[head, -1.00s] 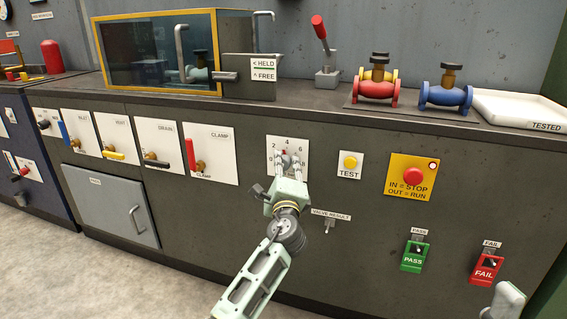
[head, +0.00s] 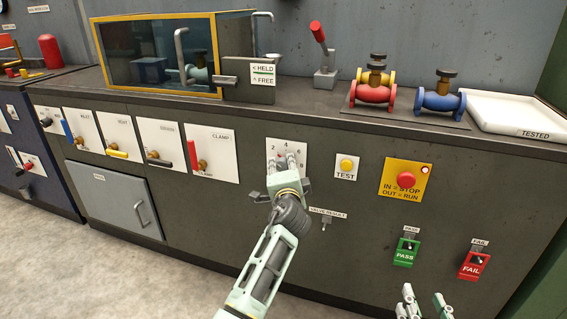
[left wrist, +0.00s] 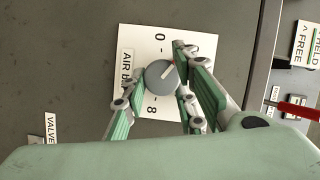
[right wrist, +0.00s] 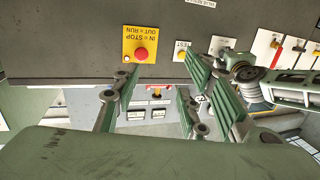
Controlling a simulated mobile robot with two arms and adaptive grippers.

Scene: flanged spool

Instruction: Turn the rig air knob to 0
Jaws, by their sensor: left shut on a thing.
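The rig air knob is a round grey knob (left wrist: 162,76) with a pale pointer line, on a white dial plate (head: 292,146) marked 0 to 8. In the left wrist view its pointer slants up and right, between the 0 side and the plate's covered part, roughly towards 2. My left gripper (head: 277,170) is at the dial, its fingers (left wrist: 158,84) shut on the knob from both sides. It hides much of the knob in the head view. My right gripper (head: 424,298) is open and empty at the lower right, away from the dial.
Right of the dial are a yellow TEST button (head: 346,165) and a red stop button (head: 407,180). A valve result switch (head: 324,224) sits below, and the red clamp lever (head: 193,154) is left.

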